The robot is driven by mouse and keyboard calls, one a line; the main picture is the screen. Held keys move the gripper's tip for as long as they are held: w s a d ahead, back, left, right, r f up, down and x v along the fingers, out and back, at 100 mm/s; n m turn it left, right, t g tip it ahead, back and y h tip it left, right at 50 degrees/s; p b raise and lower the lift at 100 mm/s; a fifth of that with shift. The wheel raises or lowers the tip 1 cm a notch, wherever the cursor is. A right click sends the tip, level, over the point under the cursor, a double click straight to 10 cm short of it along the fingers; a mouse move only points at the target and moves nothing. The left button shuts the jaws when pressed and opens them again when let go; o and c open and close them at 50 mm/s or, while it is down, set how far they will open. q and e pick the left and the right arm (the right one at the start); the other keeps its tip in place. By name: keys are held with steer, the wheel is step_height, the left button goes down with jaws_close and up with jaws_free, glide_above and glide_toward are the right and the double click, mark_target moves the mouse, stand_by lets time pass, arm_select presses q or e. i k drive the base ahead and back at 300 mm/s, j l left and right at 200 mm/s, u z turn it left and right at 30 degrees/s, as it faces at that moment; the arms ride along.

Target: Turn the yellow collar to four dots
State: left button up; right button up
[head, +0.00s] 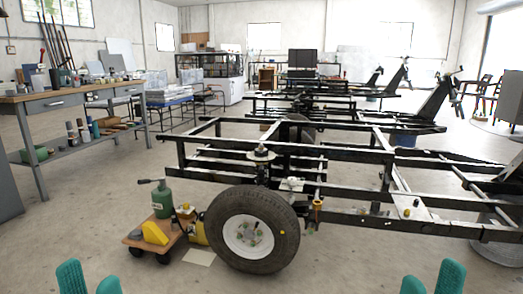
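A black frame (225,178) with a wheel (252,230) stands in front of me in the head view. A small yellow-orange ring-like part (317,203) sits on a short upright piece right of the wheel. It may be the yellow collar, but it is too small to tell, and no dots can be made out. My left gripper (90,281) is at the bottom left, its teal fingers apart and empty. My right gripper (431,281) is at the bottom right, also open and empty. Both are apart from the frame.
A low wooden cart (137,245) with a green cylinder (162,199) and a yellow wedge (156,233) stands left of the wheel. A workbench (75,96) is at the left. The floor between my grippers is clear. More frames stand behind.

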mark_target(260, 168)
steer(key=i+l+z, duration=0.1)
steer(key=i+l, duration=0.2)
steer(key=i, duration=0.15)
steer(key=i+l+z, duration=0.1)
steer(key=i+l, duration=0.15)
steer(key=i, duration=0.25)
steer(key=i+l, duration=0.25)
steer(key=i, duration=0.2)
steer(key=i+l+z, duration=0.15)
steer(key=i, duration=0.35)
